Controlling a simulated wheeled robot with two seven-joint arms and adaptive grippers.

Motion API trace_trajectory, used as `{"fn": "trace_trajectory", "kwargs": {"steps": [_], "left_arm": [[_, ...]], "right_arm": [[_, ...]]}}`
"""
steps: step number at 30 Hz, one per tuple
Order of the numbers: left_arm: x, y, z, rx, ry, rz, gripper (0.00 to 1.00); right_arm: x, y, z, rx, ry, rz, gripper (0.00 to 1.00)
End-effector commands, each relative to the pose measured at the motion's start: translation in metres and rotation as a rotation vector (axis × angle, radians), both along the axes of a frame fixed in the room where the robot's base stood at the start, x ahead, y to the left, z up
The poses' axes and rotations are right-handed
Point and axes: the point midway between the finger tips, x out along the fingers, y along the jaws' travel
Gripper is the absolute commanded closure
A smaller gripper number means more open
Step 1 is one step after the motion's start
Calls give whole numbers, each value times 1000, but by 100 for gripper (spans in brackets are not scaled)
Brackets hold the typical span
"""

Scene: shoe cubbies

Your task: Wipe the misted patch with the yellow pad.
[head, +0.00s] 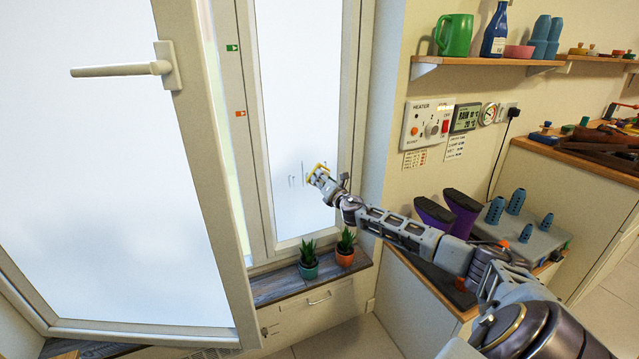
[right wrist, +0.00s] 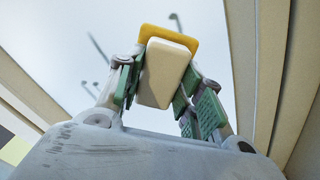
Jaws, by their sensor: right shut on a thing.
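My right gripper (head: 322,180) is shut on the pale block of the yellow pad (head: 317,170). In the right wrist view, the gripper's fingers (right wrist: 161,78) flank the cream block, and the yellow pad face (right wrist: 168,37) is at its far end, toward the pane. The pad is at or very near the narrow window pane (head: 300,90); I cannot tell whether it touches. A faint greyish misted patch (head: 289,166) with a few thin dark strokes shows on the pane just left of the pad. The pad and gripper hide part of it. My left gripper is not in view.
An open window sash with a handle (head: 120,70) stands at the left. Two potted plants (head: 308,262) (head: 345,250) stand on the sill below the gripper. Purple boots (head: 450,212) and a rack with blue pegs (head: 520,230) are at the right, under a shelf (head: 480,61).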

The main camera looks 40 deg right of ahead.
Motion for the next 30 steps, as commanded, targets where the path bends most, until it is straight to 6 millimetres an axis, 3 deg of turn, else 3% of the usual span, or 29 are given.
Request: {"fn": "trace_trajectory", "kwargs": {"steps": [6,30], "left_arm": [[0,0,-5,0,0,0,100],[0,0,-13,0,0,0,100]], "right_arm": [[-2,-13,0,1,-2,-4,82],[-7,-33,2,-2,-3,-10,82]]}}
